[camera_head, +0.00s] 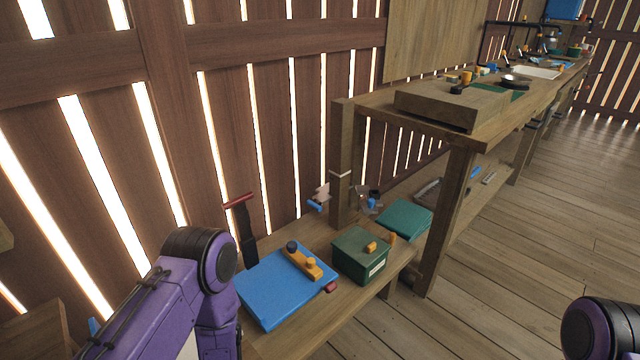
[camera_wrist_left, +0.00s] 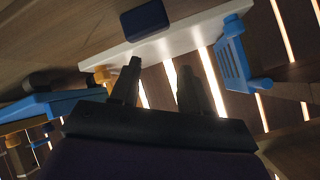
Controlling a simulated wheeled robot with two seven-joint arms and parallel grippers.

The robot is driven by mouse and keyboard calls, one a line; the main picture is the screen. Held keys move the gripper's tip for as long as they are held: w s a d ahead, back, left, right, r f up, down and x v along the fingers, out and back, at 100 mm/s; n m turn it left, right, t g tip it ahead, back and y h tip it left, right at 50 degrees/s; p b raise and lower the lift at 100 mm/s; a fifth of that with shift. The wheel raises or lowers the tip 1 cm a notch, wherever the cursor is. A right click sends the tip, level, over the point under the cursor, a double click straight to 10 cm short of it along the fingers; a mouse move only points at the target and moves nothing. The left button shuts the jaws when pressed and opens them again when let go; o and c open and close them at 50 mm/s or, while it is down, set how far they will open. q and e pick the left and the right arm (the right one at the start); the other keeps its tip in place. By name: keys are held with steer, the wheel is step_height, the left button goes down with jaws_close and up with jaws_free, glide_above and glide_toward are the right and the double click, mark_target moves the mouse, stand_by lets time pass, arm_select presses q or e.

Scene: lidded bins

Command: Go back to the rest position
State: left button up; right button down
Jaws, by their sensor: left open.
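My left gripper (camera_wrist_left: 160,68) shows in the left wrist view with its two dark fingers apart and nothing between them. In the head view, my purple left arm (camera_head: 180,305) comes in at the lower left, and its gripper is out of sight. At the lower right, a dark rounded part of my right arm (camera_head: 600,328) shows, and the right gripper is not seen.
A low wooden bench holds a blue lid (camera_head: 285,285) with an orange handle, a green bin (camera_head: 359,258) and a teal lid (camera_head: 405,220). A higher workbench (camera_head: 490,125) stands behind. The floor (camera_head: 480,290) at right is clear. A blue rack (camera_wrist_left: 233,62) shows in the wrist view.

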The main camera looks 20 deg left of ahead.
arm_select(q)
steer(key=s+d+r+g+h+p, duration=0.1)
steer(key=s+d+g+h+p, duration=0.1)
steer(key=s+d+h, duration=0.65)
step_height(320, 180, up, 16)
steer(key=s+a+y+p, duration=0.1)
steer(key=y+p, duration=0.1)
steer(key=p, duration=1.4)
steer(key=shift+s+a+n, duration=0.25)
steer(key=shift+n, duration=0.15)
steer(key=shift+s, duration=0.1)
